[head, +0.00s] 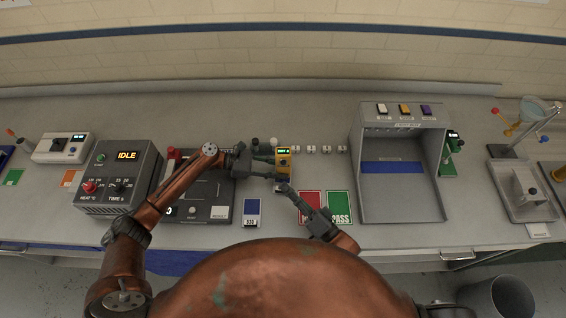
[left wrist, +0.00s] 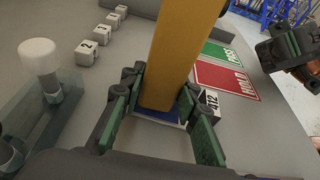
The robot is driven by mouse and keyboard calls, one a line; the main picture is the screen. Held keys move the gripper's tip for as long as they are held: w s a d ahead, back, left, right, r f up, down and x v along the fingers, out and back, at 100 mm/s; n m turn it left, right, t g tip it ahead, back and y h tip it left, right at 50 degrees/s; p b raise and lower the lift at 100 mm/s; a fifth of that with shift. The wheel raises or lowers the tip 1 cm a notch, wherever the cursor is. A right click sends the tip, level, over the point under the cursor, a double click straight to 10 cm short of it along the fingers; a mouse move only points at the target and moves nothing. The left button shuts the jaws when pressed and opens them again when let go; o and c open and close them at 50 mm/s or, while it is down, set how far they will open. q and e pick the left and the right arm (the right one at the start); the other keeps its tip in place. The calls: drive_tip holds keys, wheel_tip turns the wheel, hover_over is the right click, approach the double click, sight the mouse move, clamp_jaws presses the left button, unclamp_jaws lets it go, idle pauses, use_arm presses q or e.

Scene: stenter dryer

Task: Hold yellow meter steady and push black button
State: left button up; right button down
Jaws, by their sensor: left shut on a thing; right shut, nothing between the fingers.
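The yellow meter (head: 283,160) stands over the middle of the bench in the head view, with a small green lit display at its top. My left gripper (head: 272,167) comes from the left and is shut on it. In the left wrist view the meter's yellow body (left wrist: 180,60) sits between the green finger pads (left wrist: 158,112). My right gripper (head: 285,188) is shut and empty, its tips close to the meter's lower end; I cannot tell whether they touch. It also shows in the left wrist view (left wrist: 290,45), apart from the meter's body there. I cannot make out the black button.
Red HOLD (left wrist: 225,78) and green PASS (head: 340,206) pads lie right of the meter. Numbered white cubes (head: 311,149) stand behind. A white-knobbed piece (left wrist: 40,57) is close left of the left gripper. A control box (head: 119,176) and a grey booth (head: 400,207) flank the area.

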use_arm(q)
drive_tip(key=o, duration=0.9)
drive_tip(key=shift+o, duration=0.2)
drive_tip(key=shift+a, duration=0.1)
